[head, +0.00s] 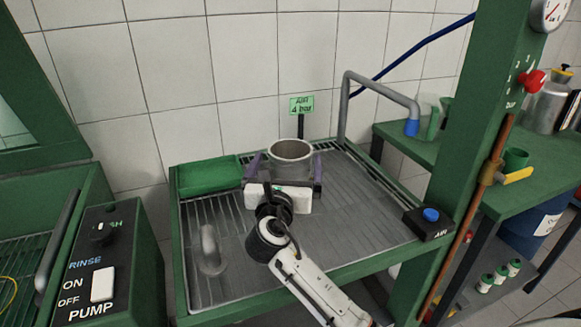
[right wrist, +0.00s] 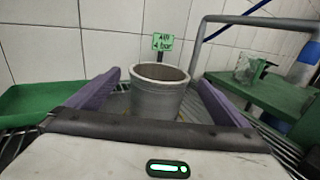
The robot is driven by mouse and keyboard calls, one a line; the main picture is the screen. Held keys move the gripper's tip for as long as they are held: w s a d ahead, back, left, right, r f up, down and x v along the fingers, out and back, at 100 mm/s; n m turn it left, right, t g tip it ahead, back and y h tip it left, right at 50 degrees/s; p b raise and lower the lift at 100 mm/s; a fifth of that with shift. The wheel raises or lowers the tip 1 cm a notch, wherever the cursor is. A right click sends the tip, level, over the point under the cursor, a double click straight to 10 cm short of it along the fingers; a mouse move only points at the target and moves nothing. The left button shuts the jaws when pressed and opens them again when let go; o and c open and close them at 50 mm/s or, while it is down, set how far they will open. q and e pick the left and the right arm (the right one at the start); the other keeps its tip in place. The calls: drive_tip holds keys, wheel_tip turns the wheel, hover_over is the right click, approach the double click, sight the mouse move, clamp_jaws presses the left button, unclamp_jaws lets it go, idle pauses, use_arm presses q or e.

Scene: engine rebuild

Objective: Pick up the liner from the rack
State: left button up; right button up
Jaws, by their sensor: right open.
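The liner (head: 291,152) is a grey metal cylinder with an open top, standing upright on the wire rack (head: 350,215). The liner also shows in the right wrist view (right wrist: 158,95), in the middle between two purple fingers. My right gripper (head: 289,165) is open, with one finger to the left and one to the right of the liner. In the right wrist view gaps show between the liner and both fingers of the gripper (right wrist: 158,92). The gripper body hides the liner's lower part in the head view. My left gripper is not in view.
A green tray (head: 208,175) lies at the rack's back left. A grey pipe with a blue tip (head: 412,127) arches over the back right. A green post (head: 465,120) and a box with a blue button (head: 430,216) stand at right. The rack's right side is clear.

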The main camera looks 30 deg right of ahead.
drive_tip(key=x, duration=0.4)
drive_tip(key=shift+w+d, duration=0.15)
drive_tip(key=shift+w, duration=0.05)
drive_tip(key=c, duration=1.2)
drive_tip(key=shift+r, duration=0.1)
